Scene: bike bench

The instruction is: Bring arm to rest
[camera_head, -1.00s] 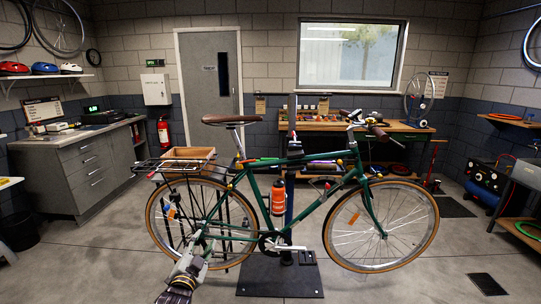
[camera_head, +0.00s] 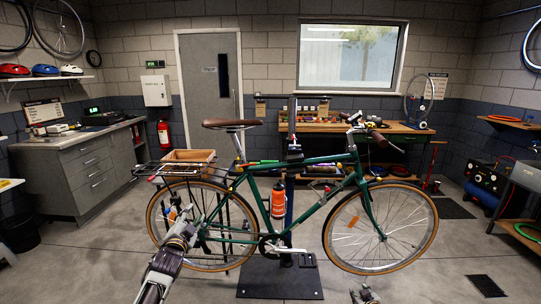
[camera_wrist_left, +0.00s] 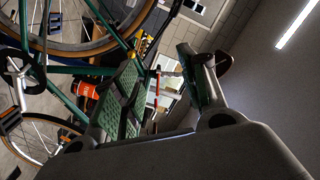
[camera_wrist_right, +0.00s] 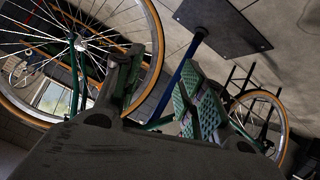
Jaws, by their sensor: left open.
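My left gripper (camera_head: 188,218) is raised in front of the bicycle's rear wheel in the head view, with its arm coming up from the bottom edge. Its two fingers stand apart with nothing between them in the left wrist view (camera_wrist_left: 166,68). My right gripper (camera_head: 366,295) just shows at the bottom edge of the head view, below the front wheel. In the right wrist view (camera_wrist_right: 158,68) its fingers are apart and empty. I cannot tell from the head view how far the left gripper is from the wheel.
A green bicycle (camera_head: 318,208) hangs on a repair stand with a dark floor plate (camera_head: 280,281), across the middle. An orange bottle (camera_head: 278,200) is on its frame. A grey cabinet (camera_head: 90,172) stands left, a wooden workbench (camera_head: 400,129) behind.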

